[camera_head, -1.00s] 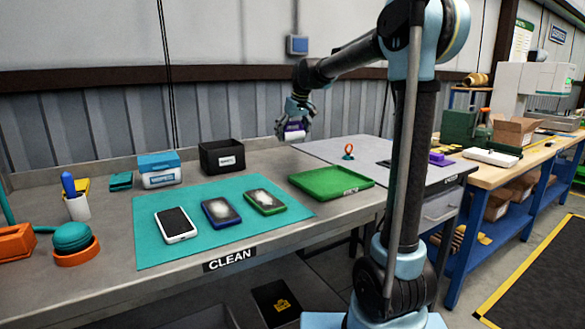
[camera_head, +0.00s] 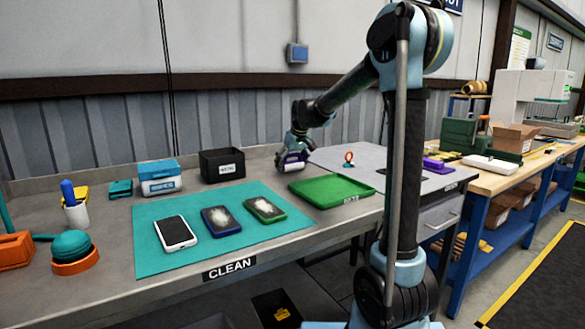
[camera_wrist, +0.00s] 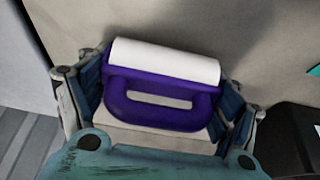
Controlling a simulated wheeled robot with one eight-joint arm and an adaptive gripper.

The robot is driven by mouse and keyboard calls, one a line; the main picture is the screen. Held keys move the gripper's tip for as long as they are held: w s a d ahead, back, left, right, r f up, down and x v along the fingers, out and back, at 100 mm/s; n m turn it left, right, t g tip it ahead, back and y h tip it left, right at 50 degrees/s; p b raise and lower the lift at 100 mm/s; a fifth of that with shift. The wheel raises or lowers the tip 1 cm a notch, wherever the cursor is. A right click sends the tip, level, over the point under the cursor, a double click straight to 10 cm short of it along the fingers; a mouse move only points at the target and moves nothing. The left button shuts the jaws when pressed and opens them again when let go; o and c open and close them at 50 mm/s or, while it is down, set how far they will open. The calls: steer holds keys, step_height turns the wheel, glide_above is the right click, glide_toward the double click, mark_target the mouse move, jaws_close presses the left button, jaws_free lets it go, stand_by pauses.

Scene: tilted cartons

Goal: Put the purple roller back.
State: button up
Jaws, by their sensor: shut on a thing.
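The purple roller (camera_wrist: 158,103) has a purple loop handle and a white roll. My gripper (camera_wrist: 160,98) is shut on it, with blue-grey fingers at both sides of the handle. In the head view the roller (camera_head: 291,162) hangs under my gripper (camera_head: 293,155), over the back of the grey bench, behind the green tray. I cannot tell whether it touches the bench. A flat purple item (camera_head: 433,165) lies on the bench at the right; its exact shape is too small to tell.
The green tray (camera_head: 335,203) lies in front of my gripper. A black bin (camera_head: 222,165) and a blue-lidded box (camera_head: 159,177) stand to the left. Several phones lie on the teal mat (camera_head: 160,258). A red-orange ring stand (camera_head: 348,161) is to the right.

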steer(key=shift+f, duration=0.2)
steer(key=o, duration=1)
steer(key=shift+o, duration=0.2)
steer(key=v, duration=1.2)
steer(key=shift+s, duration=0.15)
